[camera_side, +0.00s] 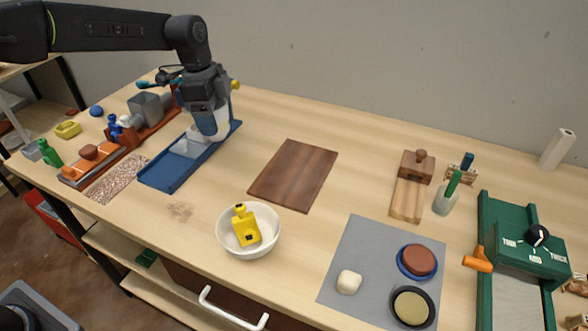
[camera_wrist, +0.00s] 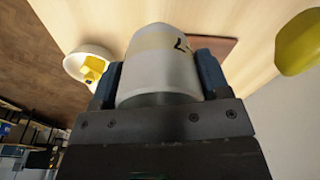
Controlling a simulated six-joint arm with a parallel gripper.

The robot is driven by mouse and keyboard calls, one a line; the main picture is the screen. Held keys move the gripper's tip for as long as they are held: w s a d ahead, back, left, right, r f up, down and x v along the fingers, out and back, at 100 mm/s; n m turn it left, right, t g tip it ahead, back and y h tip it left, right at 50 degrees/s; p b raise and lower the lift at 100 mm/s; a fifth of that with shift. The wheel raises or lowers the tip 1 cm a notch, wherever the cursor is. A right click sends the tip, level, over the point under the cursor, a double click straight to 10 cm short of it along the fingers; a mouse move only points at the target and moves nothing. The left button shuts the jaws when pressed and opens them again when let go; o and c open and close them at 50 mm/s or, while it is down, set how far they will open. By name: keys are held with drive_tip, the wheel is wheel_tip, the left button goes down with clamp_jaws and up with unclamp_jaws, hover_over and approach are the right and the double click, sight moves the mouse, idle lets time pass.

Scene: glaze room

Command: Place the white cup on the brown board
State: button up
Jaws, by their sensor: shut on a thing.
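The white cup (camera_wrist: 158,60) is between the two blue fingers of my gripper (camera_wrist: 158,78) in the wrist view, with a dark mark on its side. In the side view, my gripper (camera_side: 212,122) is shut on the cup (camera_side: 222,121), which is partly hidden by the fingers. It is over the far part of a blue tray; I cannot tell the exact height. The brown board (camera_side: 293,175) lies flat and bare on the table, to the right of my gripper. Part of it shows behind the cup in the wrist view (camera_wrist: 222,44).
The blue tray (camera_side: 160,177) lies below my gripper. A wooden block tool (camera_side: 406,198) and a grey mat (camera_side: 345,257) with several items are to the right. Table around the board is clear.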

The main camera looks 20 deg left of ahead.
drive_tip(key=d+f, duration=0.2)
drive_tip(key=d, duration=0.2)
drive_tip(key=w+d+f, duration=0.1)
drive_tip(key=d+f, duration=0.1)
drive_tip(key=d, duration=0.2)
drive_tip(key=w+d+f, duration=0.1)
drive_tip(key=d+f, duration=0.2)
drive_tip(key=d, duration=0.1)
drive_tip(key=shift+d, duration=0.1)
drive_tip(key=shift+f, duration=1.95)
drive_tip(key=shift+f, duration=0.2)
drive_tip(key=o, duration=1)
wheel_tip(320, 180, up, 12)
drive_tip(key=a, duration=0.1)
drive_tip(key=shift+s+a+r, duration=0.15)
drive_tip(key=shift+s+a, duration=0.05)
